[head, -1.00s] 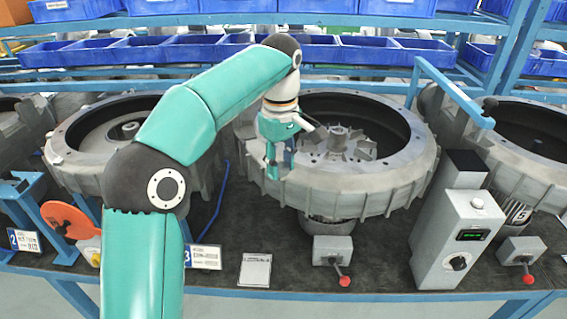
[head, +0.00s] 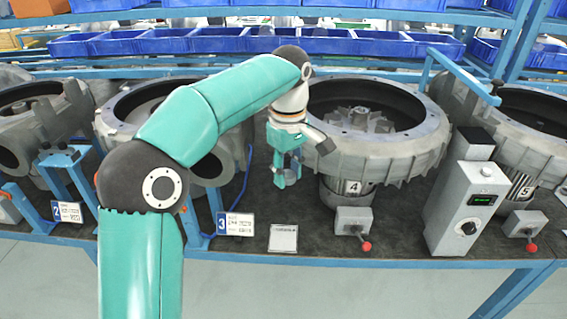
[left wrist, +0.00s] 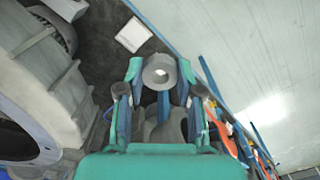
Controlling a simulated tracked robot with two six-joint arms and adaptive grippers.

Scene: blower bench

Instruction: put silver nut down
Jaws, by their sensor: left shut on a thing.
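The silver nut (left wrist: 148,73) is a thick grey ring with a round hole. In the left wrist view it sits between the fingertips of my left gripper (left wrist: 160,78), which is shut on it. In the head view my left gripper (head: 285,178) points down in front of the blower housing marked 4 (head: 385,150), above the dark bench top (head: 320,237). The nut is too small there to make out clearly. I cannot tell how high it is above the bench. My right gripper is not in view.
A white card (head: 283,238) lies on the bench below the gripper; it also shows in the left wrist view (left wrist: 134,35). A grey control box (head: 467,210) and a small red-knobbed box (head: 352,220) stand to the right.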

